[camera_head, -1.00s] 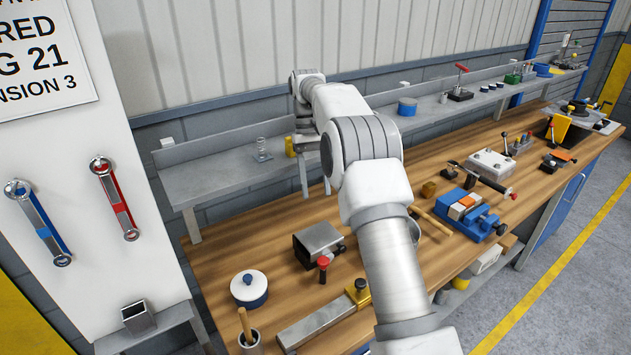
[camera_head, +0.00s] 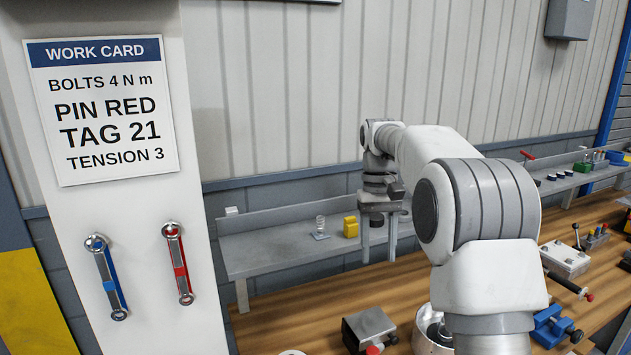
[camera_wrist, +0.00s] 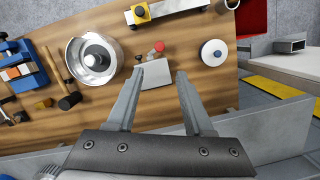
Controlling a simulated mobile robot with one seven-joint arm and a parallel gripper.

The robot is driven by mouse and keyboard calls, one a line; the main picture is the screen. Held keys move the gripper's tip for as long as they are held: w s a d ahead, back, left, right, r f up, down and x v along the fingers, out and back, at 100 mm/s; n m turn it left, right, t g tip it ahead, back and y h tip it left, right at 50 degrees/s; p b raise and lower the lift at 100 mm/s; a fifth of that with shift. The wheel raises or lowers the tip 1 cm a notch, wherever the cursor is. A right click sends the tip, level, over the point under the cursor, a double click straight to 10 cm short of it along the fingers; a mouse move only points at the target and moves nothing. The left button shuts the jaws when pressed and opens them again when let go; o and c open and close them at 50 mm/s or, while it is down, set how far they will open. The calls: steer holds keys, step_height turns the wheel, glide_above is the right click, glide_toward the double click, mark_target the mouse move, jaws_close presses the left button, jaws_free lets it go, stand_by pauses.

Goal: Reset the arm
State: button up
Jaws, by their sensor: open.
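My gripper (camera_head: 379,258) points down over the back of the wooden bench, beside the grey shelf. Its two fingers are apart with nothing between them. In the wrist view my gripper (camera_wrist: 160,73) is also open and empty. Past its fingertips lies a grey metal block (camera_wrist: 157,76) with a red knob (camera_wrist: 158,47); the gripper looks clear of it. My arm reaches across the right half of the head view and hides part of the bench.
A silver round housing (camera_head: 432,335) stands partly behind my arm. The shelf (camera_head: 275,250) holds a spring (camera_head: 320,228) and a yellow part (camera_head: 350,227). A blue vise (camera_head: 555,325) is at right. A work card (camera_head: 102,110) hangs above blue and red wrenches.

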steer(key=s+r+t, duration=0.3)
steer(key=s, duration=0.8)
steer(key=s+r+t, duration=0.3)
steer(key=s, duration=0.7)
steer(key=s+f+t, duration=0.2)
steer(key=s+f, duration=0.2)
steer(key=s, duration=0.4)
steer(key=shift+s+d+f+m, duration=0.2)
steer(key=shift+d+f+m, duration=0.1)
